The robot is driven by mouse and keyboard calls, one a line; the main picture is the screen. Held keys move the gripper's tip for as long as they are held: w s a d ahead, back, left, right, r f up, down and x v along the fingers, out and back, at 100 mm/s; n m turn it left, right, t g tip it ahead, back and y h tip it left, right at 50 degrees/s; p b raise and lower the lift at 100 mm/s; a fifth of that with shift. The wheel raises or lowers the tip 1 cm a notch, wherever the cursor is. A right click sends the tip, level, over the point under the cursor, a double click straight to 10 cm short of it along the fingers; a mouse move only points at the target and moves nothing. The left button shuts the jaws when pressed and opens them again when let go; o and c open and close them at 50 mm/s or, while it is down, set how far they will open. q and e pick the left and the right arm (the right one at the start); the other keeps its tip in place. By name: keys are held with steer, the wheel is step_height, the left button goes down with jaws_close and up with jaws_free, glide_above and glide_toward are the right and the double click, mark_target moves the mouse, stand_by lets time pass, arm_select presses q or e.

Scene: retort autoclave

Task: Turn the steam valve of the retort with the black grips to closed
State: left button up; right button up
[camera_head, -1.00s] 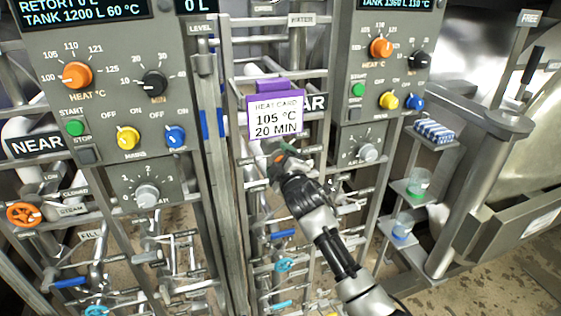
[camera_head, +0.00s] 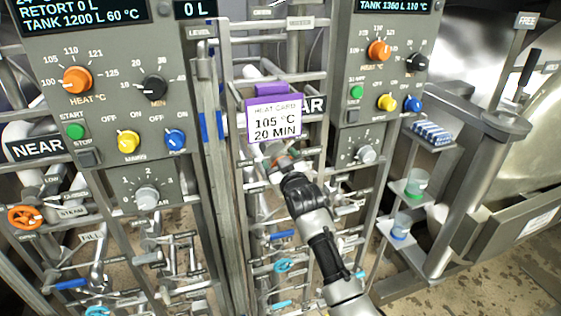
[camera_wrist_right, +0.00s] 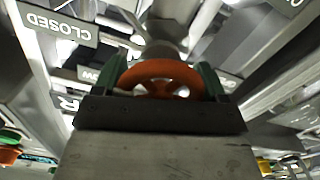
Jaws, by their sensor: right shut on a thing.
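An orange steam valve handwheel (camera_wrist_right: 160,80) shows in the right wrist view, between the two green-edged fingers of my right gripper (camera_wrist_right: 164,84). The gripper is shut on the wheel. In the head view my right gripper (camera_head: 277,158) reaches up to the far panel's pipework, just below the purple heat card, and hides most of this wheel. A CLOSED label (camera_wrist_right: 60,24) appears upside down at the upper left of the wrist view. Another orange steam wheel (camera_head: 26,217) is on the near panel at the left. The black grips are not clearly seen. My left gripper is out of view.
The heat card (camera_head: 274,119) reading 105 °C, 20 MIN hangs just above my gripper. Control panels with knobs stand left (camera_head: 100,100) and right (camera_head: 383,75). Pipes and small valves crowd the space below. Shelves with glasses (camera_head: 417,182) stand at the right.

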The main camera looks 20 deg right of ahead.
steer(key=shift+f+m, duration=0.1)
steer(key=shift+m, duration=0.2)
steer(key=o, duration=0.9)
steer(key=shift+s+d+b, duration=0.2)
steer(key=shift+s+b, duration=1.05)
steer(key=shift+s, duration=4.2)
